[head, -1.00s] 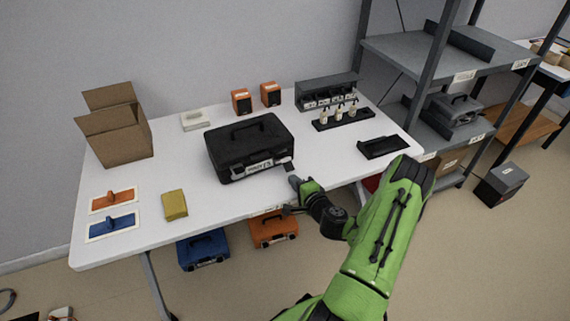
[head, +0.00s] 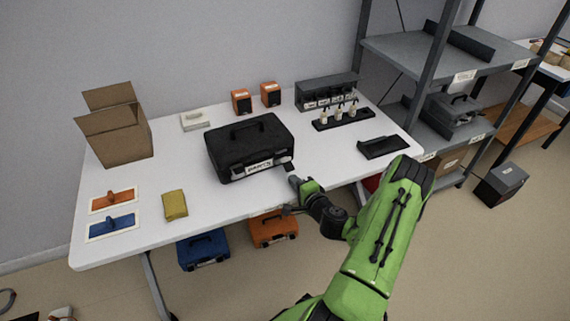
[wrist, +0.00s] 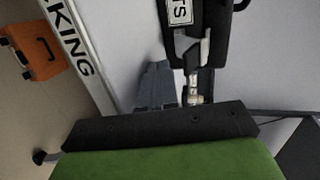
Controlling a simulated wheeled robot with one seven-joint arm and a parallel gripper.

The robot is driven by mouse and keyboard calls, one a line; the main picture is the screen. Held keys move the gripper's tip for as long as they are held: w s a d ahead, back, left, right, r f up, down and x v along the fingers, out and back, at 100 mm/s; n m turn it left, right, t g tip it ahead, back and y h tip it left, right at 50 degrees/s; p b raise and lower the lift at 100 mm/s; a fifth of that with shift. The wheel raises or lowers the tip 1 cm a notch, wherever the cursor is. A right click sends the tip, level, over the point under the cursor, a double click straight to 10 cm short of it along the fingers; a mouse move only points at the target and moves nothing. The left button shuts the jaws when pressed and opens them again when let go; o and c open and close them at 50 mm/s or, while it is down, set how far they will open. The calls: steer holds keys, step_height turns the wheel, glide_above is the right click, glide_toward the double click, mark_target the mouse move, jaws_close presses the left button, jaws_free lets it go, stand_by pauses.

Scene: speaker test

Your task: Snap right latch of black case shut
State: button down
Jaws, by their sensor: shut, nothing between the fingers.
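The black case (head: 250,146) stands closed-lidded on the white table, its front with a PARTS label facing me. Its right latch (head: 288,167) sticks out from the front right as a dark tab. In the wrist view the case (wrist: 209,12) is at the top, with the pale metal part of the latch (wrist: 193,51) below the label. My gripper (head: 293,181) is shut and empty, just in front of the case's right end. In the wrist view its grey fingers (wrist: 155,86) lie left of the latch. I cannot tell whether they touch it.
A cardboard box (head: 116,130) and a yellow block (head: 175,205) are to the left on the table (head: 140,219). A black tray (head: 383,147) lies to the right, with a rack of small bottles (head: 337,119) behind it. Blue and orange cases sit below the table.

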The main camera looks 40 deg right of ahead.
steer(key=shift+w+d+r+p, duration=0.15)
steer(key=shift+w+r+p, duration=0.1)
steer(key=shift+w+p, duration=0.25)
steer(key=shift+w+d+r+p, duration=0.1)
steer(key=shift+w+r+p, duration=0.15)
steer(key=shift+w, duration=0.4)
steer(key=shift+f, duration=0.1)
stand_by(0.3)
steer(key=shift+s+a+f+b, duration=0.1)
steer(key=shift+s+f+b, duration=0.05)
steer(key=shift+s+b, duration=0.35)
steer(key=s+a+b, duration=0.1)
steer(key=s+b, duration=0.3)
steer(key=s, duration=0.2)
steer(key=shift+a, duration=0.15)
steer(key=shift+w, duration=0.1)
